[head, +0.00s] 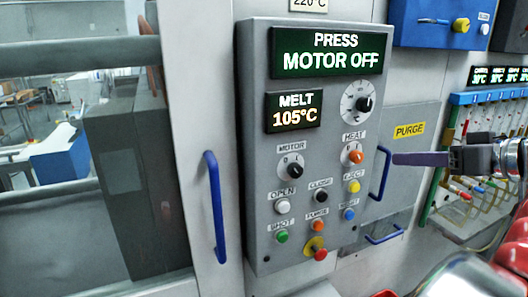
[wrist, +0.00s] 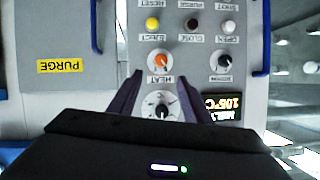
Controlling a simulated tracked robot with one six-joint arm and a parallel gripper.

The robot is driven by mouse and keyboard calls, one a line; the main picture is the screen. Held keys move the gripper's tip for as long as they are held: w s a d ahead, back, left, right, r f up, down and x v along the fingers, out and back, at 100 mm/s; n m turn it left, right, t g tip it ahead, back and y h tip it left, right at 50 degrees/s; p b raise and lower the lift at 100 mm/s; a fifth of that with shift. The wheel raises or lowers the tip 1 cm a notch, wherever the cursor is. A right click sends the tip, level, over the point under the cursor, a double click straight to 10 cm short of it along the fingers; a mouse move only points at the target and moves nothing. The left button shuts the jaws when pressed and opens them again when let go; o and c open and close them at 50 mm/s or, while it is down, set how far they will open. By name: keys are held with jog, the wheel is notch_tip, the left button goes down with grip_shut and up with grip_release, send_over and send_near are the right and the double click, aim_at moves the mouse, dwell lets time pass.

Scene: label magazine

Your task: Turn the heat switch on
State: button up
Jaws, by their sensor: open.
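The heat switch (head: 355,156) is an orange rotary knob on a white plate under the HEAT label, on the right of the grey control panel. In the wrist view the panel appears upside down, and the heat switch (wrist: 162,61) lies just beyond and between my fingertips. My gripper (head: 397,158) comes in from the right in the head view, its dark purple fingers pointing at the panel. In the wrist view my gripper (wrist: 161,77) is open and empty, apart from the knob. I cannot tell which mark the knob points to.
A large dial (head: 363,104) sits above the switch, and the black motor knob (head: 294,170) to its left. Several push buttons are below. A blue handle (head: 380,173) stands beside the panel near my fingers. Displays read MOTOR OFF (head: 326,51) and MELT 105°C (head: 293,111).

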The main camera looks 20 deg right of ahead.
aim_at(360, 158)
jog(key=shift+w, duration=0.15)
jog(key=x, duration=1.3)
jog(key=shift+w+a+f, duration=0.2)
jog(key=shift+w, duration=0.1)
jog(key=c, duration=1.1)
